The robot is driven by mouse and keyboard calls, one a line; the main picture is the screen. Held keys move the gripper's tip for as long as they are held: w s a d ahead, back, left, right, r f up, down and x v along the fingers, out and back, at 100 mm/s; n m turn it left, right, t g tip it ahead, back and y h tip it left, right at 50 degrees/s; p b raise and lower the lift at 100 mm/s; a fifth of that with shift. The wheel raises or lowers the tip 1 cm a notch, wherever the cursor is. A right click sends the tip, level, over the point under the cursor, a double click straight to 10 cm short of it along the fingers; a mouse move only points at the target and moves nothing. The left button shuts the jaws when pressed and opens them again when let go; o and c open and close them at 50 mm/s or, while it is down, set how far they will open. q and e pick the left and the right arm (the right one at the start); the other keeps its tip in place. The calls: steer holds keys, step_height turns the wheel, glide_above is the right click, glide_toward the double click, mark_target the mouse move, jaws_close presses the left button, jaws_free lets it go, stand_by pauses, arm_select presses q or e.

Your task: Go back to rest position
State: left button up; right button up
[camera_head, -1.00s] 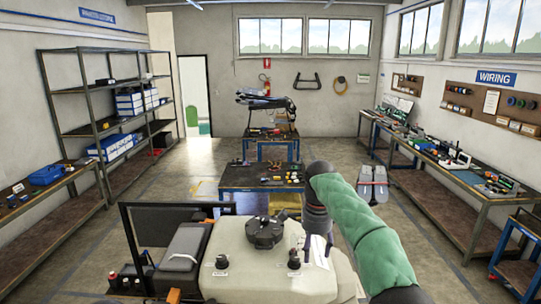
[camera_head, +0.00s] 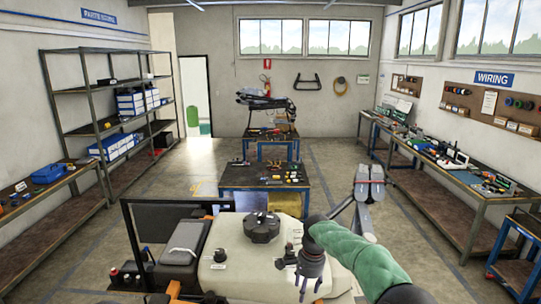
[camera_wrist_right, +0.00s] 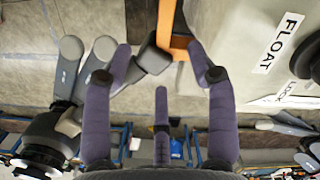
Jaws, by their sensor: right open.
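The spray drone's cream tank (camera_head: 235,268) with its black round cap (camera_head: 262,226) fills the lower middle of the head view. Small black knobs (camera_head: 220,255) stand on the tank top. My right gripper (camera_head: 303,292) hangs fingers down over the tank's right side, on an arm in a green sleeve. The tank's labels FLOAT and LOCK show at the upper right there, apart from the fingers. My left gripper is out of view.
Folded grey drone arms (camera_head: 365,190) stand up to the right of the tank. An orange bar (camera_wrist_right: 180,45) passes near the fingertips. A dark panel and frame (camera_head: 165,222) stand at the left. Beyond are a low tool table (camera_head: 240,198), side benches and open floor.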

steer(key=s+a+f+n+y, duration=0.15)
steer(key=s+f, duration=0.35)
steer(key=f, duration=0.6)
steer(key=s+f+n+y, duration=0.1)
steer(key=s+f+n, duration=0.25)
steer(key=f, duration=0.75)
steer(key=s+f+n, duration=0.2)
steer(key=s+f, duration=0.3)
steer(key=s, duration=0.8)
steer(key=s+f+n, duration=0.1)
steer(key=s+f, duration=0.4)
steer(key=s, duration=0.9)
arm_select(q)
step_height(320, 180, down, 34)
steer(key=b, duration=3.4)
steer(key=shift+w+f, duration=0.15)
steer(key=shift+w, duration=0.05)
arm_select(e)
step_height(320, 180, down, 34)
steer(key=shift+f, duration=0.15)
